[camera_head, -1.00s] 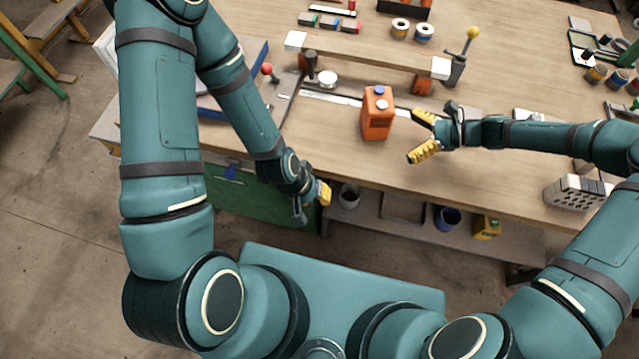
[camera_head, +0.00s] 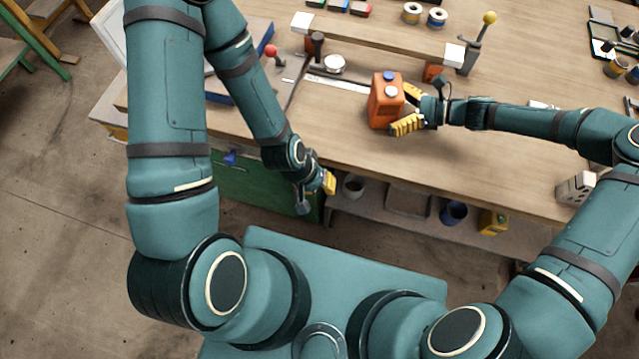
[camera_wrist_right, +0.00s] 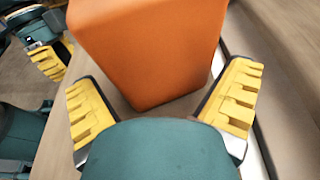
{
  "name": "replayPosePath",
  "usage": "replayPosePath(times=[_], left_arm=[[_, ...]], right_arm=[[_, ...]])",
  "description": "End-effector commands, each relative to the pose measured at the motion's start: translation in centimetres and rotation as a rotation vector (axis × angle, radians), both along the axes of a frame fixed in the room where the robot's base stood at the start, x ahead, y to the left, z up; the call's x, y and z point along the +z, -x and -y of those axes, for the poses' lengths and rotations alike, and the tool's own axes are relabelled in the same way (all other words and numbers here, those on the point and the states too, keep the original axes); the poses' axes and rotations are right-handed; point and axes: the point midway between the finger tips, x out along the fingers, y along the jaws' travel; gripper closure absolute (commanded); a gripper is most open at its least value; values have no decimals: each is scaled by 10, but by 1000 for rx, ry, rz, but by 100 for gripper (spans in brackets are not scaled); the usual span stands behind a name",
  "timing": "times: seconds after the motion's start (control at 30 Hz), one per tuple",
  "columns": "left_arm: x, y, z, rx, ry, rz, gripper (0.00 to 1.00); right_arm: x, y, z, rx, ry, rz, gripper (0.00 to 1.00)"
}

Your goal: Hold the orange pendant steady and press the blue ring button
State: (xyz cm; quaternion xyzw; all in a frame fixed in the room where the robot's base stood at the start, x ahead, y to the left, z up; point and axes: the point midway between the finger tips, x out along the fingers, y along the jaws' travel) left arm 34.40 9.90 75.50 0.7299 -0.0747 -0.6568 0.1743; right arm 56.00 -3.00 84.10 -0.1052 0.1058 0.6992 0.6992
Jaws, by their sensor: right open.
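The orange pendant (camera_head: 384,108) stands upright on the bench, with a blue button (camera_head: 389,76) and a pale button (camera_head: 391,91) on its top. I cannot make out a ring on either. My right gripper (camera_head: 401,108) is open, its yellow fingers on either side of the pendant's near right part. In the right wrist view the pendant (camera_wrist_right: 150,50) is between the spread fingers (camera_wrist_right: 163,82), with gaps on both sides. My left gripper (camera_head: 326,183) is by the bench's front edge, away from the pendant; its opening is unclear.
A raised wooden bar (camera_head: 380,38) with white end blocks lies behind the pendant. A red-knobbed lever (camera_head: 271,51) and a yellow-knobbed lever (camera_head: 490,18) stand at either end. The bench top (camera_head: 470,165) in front right is clear. Cups sit on a lower shelf.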

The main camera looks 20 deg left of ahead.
Motion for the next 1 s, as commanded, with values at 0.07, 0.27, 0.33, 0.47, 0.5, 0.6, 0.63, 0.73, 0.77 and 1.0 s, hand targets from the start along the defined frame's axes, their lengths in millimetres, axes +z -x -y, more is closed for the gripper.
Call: replayPosePath(times=[0.07,0.27,0.33,0.47,0.5,0.6,0.63,0.73,0.77,1.0], left_arm=[[-2,-1,0,0,0,1,77],[-4,-1,0,1,0,3,77],[-4,-1,0,1,0,3,77],[-4,-1,0,1,0,3,77],[-4,-1,0,1,0,3,77],[-4,-1,0,1,0,3,77],[-4,-1,0,1,0,3,77],[-4,-1,0,1,0,3,77],[-4,-1,0,1,0,3,77],[-4,-1,0,1,0,3,77]], right_arm=[[-3,0,-7,1,0,1,0],[-6,0,-18,1,0,1,0],[-6,0,-19,1,0,1,0],[-6,0,-19,0,0,1,0],[-6,0,-19,1,0,1,0],[-6,0,-19,1,0,1,7],[-6,0,-19,1,0,1,18],[-6,0,-19,1,0,1,34],[-6,0,-19,0,0,1,39],[-6,0,-19,0,1,1,68]])
